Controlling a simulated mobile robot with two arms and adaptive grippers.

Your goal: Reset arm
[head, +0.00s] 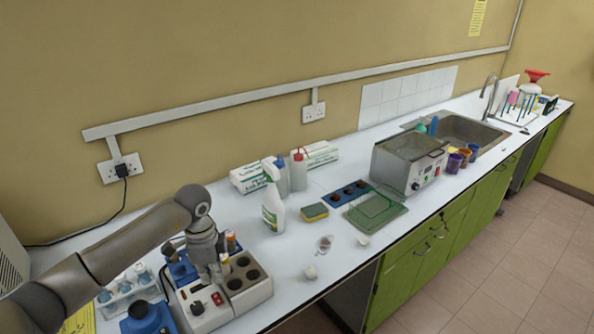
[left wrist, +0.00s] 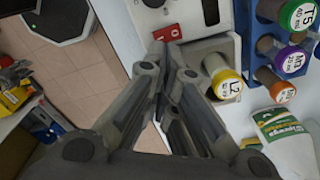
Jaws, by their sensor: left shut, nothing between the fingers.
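My left arm comes in from the left in the head view. My left gripper (head: 214,277) points down over a white device (head: 205,316) with a red switch and a block of dark wells (head: 250,274). In the left wrist view, the fingers of my left gripper (left wrist: 170,50) are closed together with nothing between them. The device's red switch (left wrist: 167,32) is just beyond the fingertips. A yellow-capped vial marked L2 (left wrist: 227,84) stands in the device, right of the fingers and apart from them. My right gripper is not in view.
Capped vials (left wrist: 290,59) stand in a blue rack at the right of the wrist view. A spray bottle (head: 272,208), sponge (head: 314,212), green rack (head: 375,210) and water bath (head: 408,163) stand along the bench. Small white cups (head: 311,272) lie near the front edge.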

